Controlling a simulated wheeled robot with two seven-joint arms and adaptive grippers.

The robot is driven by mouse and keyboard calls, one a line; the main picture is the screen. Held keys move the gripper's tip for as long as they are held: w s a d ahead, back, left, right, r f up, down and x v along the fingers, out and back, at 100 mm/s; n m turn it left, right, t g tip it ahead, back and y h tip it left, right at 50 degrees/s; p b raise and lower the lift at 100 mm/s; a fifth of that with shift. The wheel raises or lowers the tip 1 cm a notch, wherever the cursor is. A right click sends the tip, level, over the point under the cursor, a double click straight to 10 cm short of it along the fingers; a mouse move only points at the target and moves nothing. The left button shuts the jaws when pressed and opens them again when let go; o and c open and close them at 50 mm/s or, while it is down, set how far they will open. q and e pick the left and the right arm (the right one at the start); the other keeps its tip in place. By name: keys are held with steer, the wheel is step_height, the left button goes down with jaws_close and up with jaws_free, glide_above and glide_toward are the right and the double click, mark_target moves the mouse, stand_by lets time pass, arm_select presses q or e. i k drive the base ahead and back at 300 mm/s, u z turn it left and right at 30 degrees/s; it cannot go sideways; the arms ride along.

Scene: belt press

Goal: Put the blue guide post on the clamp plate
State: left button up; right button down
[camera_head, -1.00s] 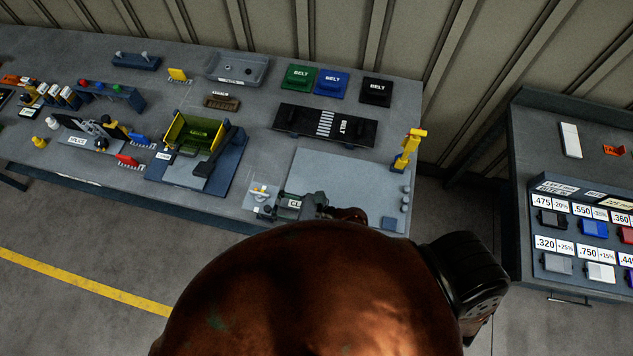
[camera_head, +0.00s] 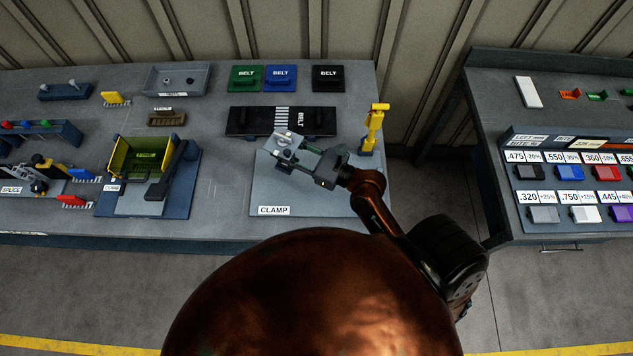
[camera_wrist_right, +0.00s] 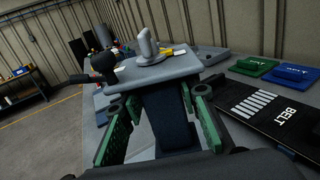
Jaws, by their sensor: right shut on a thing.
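The clamp plate (camera_head: 300,198) is a broad light grey slab with a CLAMP label at its front left corner. My right gripper (camera_head: 311,161) is above its upper part, shut on a grey plate-like piece (camera_head: 287,146). In the right wrist view that piece (camera_wrist_right: 160,70) has a light knob and a dark blue stem (camera_wrist_right: 172,118) between the green finger pads of my right gripper (camera_wrist_right: 163,105). I cannot tell whether it touches the slab. No separate blue guide post is clear; my arm hides the slab's right side. My left gripper is out of view.
A yellow stand (camera_head: 374,128) is at the slab's back right. A black belt strip (camera_head: 281,121) lies behind it. A green-and-yellow tray fixture (camera_head: 147,160) stands left. A second table (camera_head: 490,150) is across a gap on the right.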

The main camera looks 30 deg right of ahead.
mark_target(290, 181)
steer(key=z, duration=1.5)
steer(key=k, duration=0.85)
steer(key=u, duration=0.95)
steer(key=i, duration=0.5)
steer(key=z, duration=0.05)
